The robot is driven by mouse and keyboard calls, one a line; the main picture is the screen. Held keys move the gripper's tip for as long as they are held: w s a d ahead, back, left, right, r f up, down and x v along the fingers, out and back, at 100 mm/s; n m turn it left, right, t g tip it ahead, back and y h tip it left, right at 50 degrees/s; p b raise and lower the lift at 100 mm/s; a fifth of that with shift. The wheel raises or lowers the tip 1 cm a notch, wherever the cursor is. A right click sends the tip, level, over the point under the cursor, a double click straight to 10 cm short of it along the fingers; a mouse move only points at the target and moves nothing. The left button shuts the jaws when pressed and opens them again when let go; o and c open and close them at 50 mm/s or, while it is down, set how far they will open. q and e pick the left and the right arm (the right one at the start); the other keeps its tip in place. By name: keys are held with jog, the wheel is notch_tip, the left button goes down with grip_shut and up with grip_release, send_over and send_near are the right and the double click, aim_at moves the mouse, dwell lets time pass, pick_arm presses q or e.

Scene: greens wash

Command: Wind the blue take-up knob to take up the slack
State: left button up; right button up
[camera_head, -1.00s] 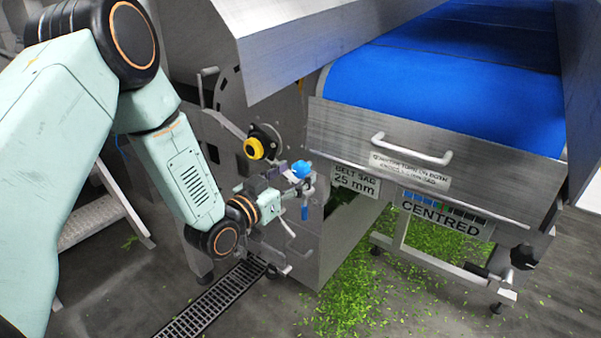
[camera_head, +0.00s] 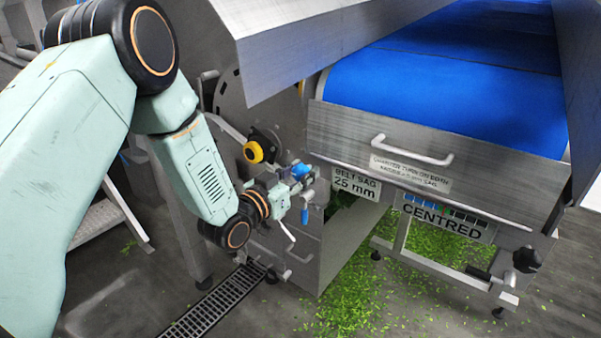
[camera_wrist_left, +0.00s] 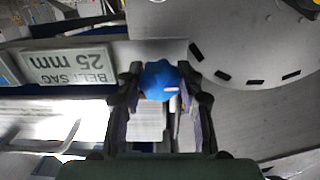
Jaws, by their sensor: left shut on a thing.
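The blue take-up knob (camera_head: 300,171) is on the steel side of the machine, left of the belt sag plate. In the left wrist view the knob (camera_wrist_left: 159,80) sits between the two fingers, with a pale mark on its face. My left gripper (camera_head: 299,182) is shut on the knob, a finger on either side of it. The belt sag plate (camera_head: 356,185) reads 25 mm, and it shows upside down in the left wrist view (camera_wrist_left: 66,66). The tracking plate (camera_head: 443,217) reads CENTRED. My right gripper is not in view.
A yellow knob (camera_head: 253,152) on a black mount is just up and left of my gripper. A blue-gripped lever (camera_head: 305,215) hangs just below. A steel guard with a handle (camera_head: 412,150) fronts the blue belt (camera_head: 450,85). Green leaves (camera_head: 350,280) litter the floor near a drain grate (camera_head: 215,305).

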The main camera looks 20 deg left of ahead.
pick_arm(q)
jog(key=c, duration=0.4)
jog(key=shift+m, duration=0.4)
